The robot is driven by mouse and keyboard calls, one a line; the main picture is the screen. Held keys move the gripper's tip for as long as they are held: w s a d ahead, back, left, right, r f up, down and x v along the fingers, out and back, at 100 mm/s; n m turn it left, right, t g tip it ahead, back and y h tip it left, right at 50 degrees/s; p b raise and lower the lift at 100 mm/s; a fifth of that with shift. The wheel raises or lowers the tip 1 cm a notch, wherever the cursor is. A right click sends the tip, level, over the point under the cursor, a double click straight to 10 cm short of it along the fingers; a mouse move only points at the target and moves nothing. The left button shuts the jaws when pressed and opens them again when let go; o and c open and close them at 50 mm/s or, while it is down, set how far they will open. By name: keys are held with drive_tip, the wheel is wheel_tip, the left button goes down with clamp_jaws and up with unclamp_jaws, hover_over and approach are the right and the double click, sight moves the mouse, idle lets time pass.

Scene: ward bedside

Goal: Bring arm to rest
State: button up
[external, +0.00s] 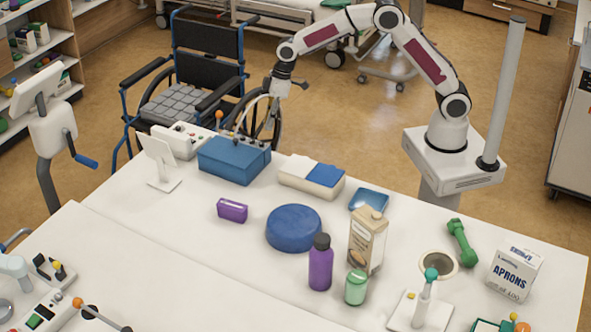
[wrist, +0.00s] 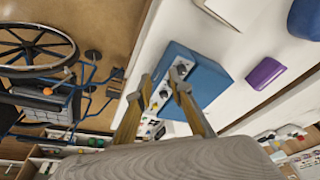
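My gripper (external: 281,90) is raised beyond the far edge of the white table (external: 190,236), near the wheelchair, in the external view. My arm reaches left from its base. In the wrist view, the two fingers of my gripper (wrist: 165,84) are spread apart with nothing between them. Past the fingertips lies a blue box (wrist: 203,70) with dark round fittings on one side. The same blue box (external: 228,162) stands at the table's far edge in the external view, apart from my gripper.
A wheelchair (external: 207,68) stands left of my gripper. The table holds a purple box (external: 232,210), a round blue cushion (external: 293,228), a carton (external: 367,240), a purple bottle (external: 320,265) and a green dumbbell (external: 461,243). A tall grey post (external: 503,90) rises beside my base.

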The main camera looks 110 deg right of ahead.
drive_tip(key=shift+n+t, duration=0.4)
drive_tip(key=shift+t, duration=0.3)
drive_tip(key=shift+w+d+r, duration=0.2)
drive_tip(key=shift+w+r, duration=0.25)
drive_tip(key=shift+w, duration=0.35)
drive_tip(key=shift+w+d+r, duration=0.2)
drive_tip(key=shift+w+r, duration=0.25)
drive_tip(key=shift+w, duration=0.3)
drive_tip(key=shift+w+d+r, duration=0.2)
drive_tip(key=shift+w+r, duration=0.25)
drive_tip(key=shift+w, duration=0.35)
drive_tip(key=s+a+r, duration=0.4)
drive_tip(key=s+a, duration=0.2)
drive_tip(key=s, duration=0.8)
drive_tip(key=s+a+r, duration=0.4)
drive_tip(key=s+a, duration=0.2)
drive_tip(key=s, duration=0.8)
drive_tip(key=s+a+r+t, duration=0.1)
drive_tip(key=s+a+r, duration=0.3)
drive_tip(key=s, duration=1.1)
drive_tip(key=shift+a+n, duration=0.3)
drive_tip(key=shift+a, duration=1.05)
drive_tip(key=shift+c, duration=0.4)
